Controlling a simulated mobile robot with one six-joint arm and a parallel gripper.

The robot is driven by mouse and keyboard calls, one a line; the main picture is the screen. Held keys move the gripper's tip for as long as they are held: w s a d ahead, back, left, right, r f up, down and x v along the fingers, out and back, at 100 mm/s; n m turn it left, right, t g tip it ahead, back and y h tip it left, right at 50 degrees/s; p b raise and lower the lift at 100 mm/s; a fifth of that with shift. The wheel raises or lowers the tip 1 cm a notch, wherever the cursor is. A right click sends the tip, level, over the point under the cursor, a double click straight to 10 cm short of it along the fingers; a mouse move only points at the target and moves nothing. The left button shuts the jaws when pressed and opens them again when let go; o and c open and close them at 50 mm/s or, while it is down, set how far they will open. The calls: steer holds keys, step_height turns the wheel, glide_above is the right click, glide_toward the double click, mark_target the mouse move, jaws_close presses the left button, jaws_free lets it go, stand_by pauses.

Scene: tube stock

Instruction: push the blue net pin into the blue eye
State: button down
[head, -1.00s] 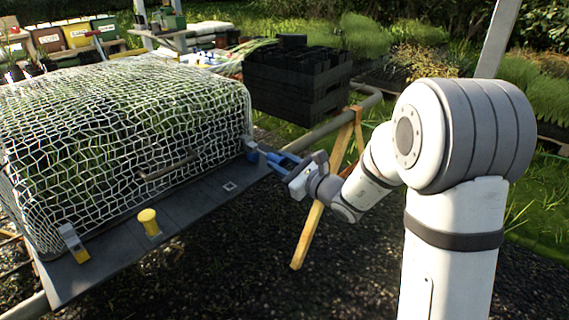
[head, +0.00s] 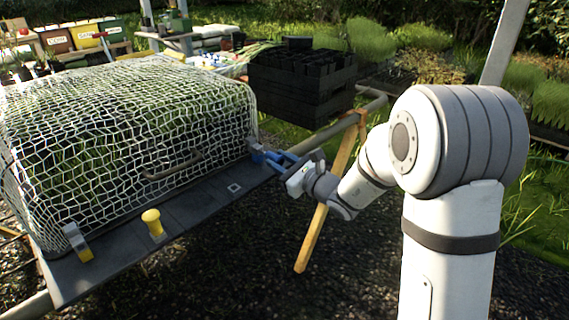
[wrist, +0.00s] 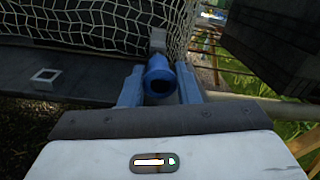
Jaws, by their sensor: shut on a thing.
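The blue net pin (wrist: 159,74) is between the two fingers of my gripper (wrist: 160,88), which is shut on it. In the head view my gripper (head: 278,160) is at the far right end of the dark board. The blue eye (head: 257,154), a small grey bracket with blue on it, stands at the net's right corner, just left of the pin. In the wrist view a grey block (wrist: 157,40) of that bracket shows straight beyond the pin. I cannot tell whether the pin's tip, hidden from view, has entered the eye.
A white net (head: 120,110) covers a plant bed behind the dark board (head: 190,205). A yellow pin (head: 152,222) and a grey-yellow bracket (head: 77,242) stand on the board's left part. Black crates (head: 300,80) stand behind my gripper, above a rail (head: 335,130).

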steer(key=shift+x, duration=1)
jaws_free()
stand_by(0.6)
steer(key=shift+s+d, duration=0.1)
stand_by(0.3)
steer(key=shift+b+v, duration=0.4)
steer(key=shift+v, duration=0.65)
steer(key=shift+d, duration=0.1)
steer(key=shift+b+v, duration=0.3)
steer(key=shift+v, duration=2.4)
